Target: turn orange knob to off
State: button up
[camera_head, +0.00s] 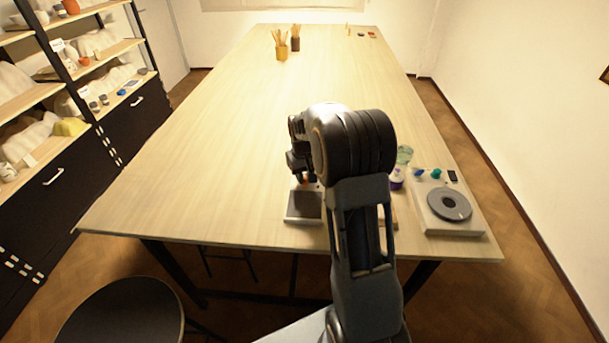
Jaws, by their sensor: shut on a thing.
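A small flat device (304,207) with a dark top plate lies near the front edge of the long table, left of my arm. Small spots of orange, likely the orange knob (312,179), show at its back edge right below my gripper. My gripper (302,176) points down there, with its jaws shut on the knob. The jaws and arm hide most of the knob, so its setting and any marks cannot be read.
Right of my arm, a white device with a grey disc (449,204) has blue and green knobs behind it. A purple-and-white bottle (397,179) and a greenish glass (404,155) stand close to my arm. The table (220,160) is clear on the left. A stool (122,315) stands in front.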

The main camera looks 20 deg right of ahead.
jog(key=o, duration=0.9)
jog(key=r, duration=1.4)
jog(key=shift+a+b, duration=0.25)
jog(key=shift+b, duration=0.1)
jog(key=shift+f, duration=0.1)
jog(key=shift+s+a+f+t, duration=0.6)
jog(key=shift+s+a, duration=1.1)
jog(key=shift+s, duration=1.95)
jog(key=shift+s+a+f+t, duration=0.6)
jog(key=shift+s+a, duration=1.15)
jog(key=shift+s, duration=1.95)
jog(key=shift+s+a+f+t, duration=0.3)
jog(key=shift+s+a+t, duration=1)
jog(key=shift+s, duration=2.35)
